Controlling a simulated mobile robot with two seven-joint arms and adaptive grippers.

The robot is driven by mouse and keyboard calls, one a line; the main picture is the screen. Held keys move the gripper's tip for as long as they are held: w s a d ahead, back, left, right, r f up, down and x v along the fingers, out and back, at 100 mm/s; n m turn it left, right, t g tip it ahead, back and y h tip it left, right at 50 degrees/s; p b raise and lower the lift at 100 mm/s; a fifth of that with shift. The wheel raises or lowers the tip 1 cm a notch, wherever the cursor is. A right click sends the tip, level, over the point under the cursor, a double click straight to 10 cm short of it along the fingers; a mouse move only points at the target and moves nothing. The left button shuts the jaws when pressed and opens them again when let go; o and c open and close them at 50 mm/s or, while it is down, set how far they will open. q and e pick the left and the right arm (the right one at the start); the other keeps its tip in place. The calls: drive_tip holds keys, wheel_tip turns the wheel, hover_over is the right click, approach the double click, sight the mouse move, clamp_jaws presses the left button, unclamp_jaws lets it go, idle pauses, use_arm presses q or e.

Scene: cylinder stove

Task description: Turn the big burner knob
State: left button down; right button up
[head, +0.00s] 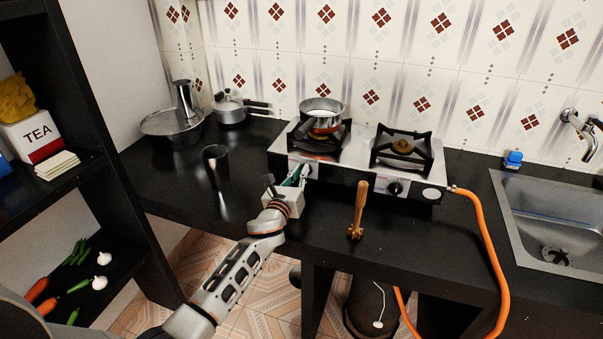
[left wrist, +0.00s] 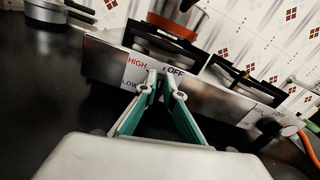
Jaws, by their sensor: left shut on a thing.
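My left gripper (head: 299,173) reaches to the left end of that panel. In the left wrist view the teal fingers (left wrist: 163,80) close together at the panel, between the HIGH and LOW labels and the OFF label. They are shut on the left burner knob, which the fingers hide almost wholly, so its angle cannot be told. The right burner knob (head: 394,188) is black and free. My right gripper is not in view.
A metal pot (head: 322,109) sits on the left burner; the right burner (head: 402,146) is empty. A dark cup (head: 215,161) is left of my gripper. An orange hose (head: 488,235) runs down at the right.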

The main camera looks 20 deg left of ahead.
use_arm(q)
drive_tip(key=n, duration=0.5)
drive_tip(key=shift+a+f+n+b, duration=0.25)
drive_tip(key=shift+a+n+b, duration=0.05)
drive_tip(key=shift+a, duration=0.1)
drive_tip(key=n, duration=0.2)
drive_tip(key=shift+a+f+n, duration=0.15)
drive_tip(key=shift+a+n, duration=0.05)
drive_tip(key=shift+n, duration=0.9)
drive_tip(key=shift+f, duration=0.1)
drive_tip(key=c, duration=2.2)
unclamp_jaws()
drive_tip(key=shift+a, duration=0.1)
drive_tip(key=shift+o, duration=0.2)
